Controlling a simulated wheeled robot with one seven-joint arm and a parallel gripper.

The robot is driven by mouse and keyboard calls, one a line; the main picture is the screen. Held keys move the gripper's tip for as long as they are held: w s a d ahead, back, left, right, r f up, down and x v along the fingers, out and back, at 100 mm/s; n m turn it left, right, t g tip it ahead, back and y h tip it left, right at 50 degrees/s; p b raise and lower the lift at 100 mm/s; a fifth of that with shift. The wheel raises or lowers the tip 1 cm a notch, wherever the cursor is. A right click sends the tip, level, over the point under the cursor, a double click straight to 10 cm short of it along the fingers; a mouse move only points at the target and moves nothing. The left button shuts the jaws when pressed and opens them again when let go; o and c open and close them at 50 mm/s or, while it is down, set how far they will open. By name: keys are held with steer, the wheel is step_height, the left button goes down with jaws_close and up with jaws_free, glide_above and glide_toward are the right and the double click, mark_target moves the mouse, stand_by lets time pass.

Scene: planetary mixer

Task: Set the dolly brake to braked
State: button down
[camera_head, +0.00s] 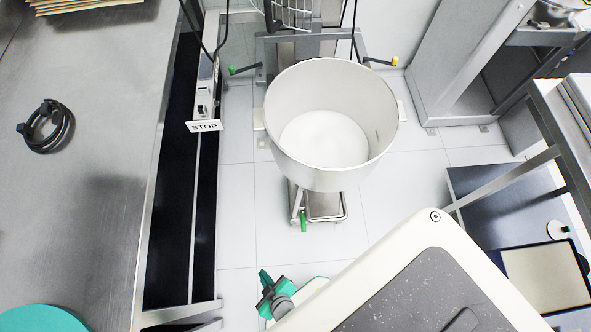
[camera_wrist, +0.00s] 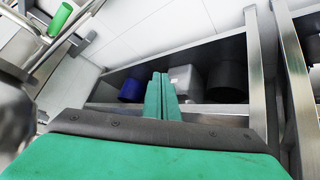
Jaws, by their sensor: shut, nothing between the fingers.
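The dolly (camera_head: 345,213) shows under the large mixer bowl (camera_head: 285,155) in the head view, its upper part hidden by the bowl. A green-tipped pedal or lever (camera_head: 303,222), which looks like the brake, points toward me at its front left. In the wrist view a green cylindrical tip (camera_wrist: 60,19) on a metal frame is at the top left, apart from my fingers. Whether it is set to braked I cannot tell. My gripper (camera_wrist: 161,80) has its green fingers together, empty. Teal parts of my arm's end show in the head view, below the dolly.
A steel table (camera_head: 90,200) with a black ring (camera_head: 47,126) runs along the left. A shelf (camera_head: 485,195) stands at the right. Tiled floor (camera_head: 395,195) is clear around the dolly's front.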

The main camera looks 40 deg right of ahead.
mark_target(303, 221)
steer(key=w+d+f+n+g+h, duration=0.2)
steer(key=f+g, duration=0.2)
steer(key=f, duration=0.6)
steer(key=w+d+f+n+g+h, duration=0.2)
steer(key=f+g+h, duration=0.15)
steer(key=f, duration=0.65)
steer(key=w+d+r+n+g+h, duration=0.1)
steer(key=w+d+r+g+h, duration=0.5)
steer(key=w+d+r, duration=0.4)
steer(key=s+d+f+t, duration=0.1)
steer(key=s+d, duration=0.2)
steer(key=d, duration=0.4)
steer(key=shift+s+f+h, duration=0.15)
steer(key=shift+s+h, duration=0.2)
steer(key=shift+s, duration=0.05)
steer(key=shift+t, duration=0.25)
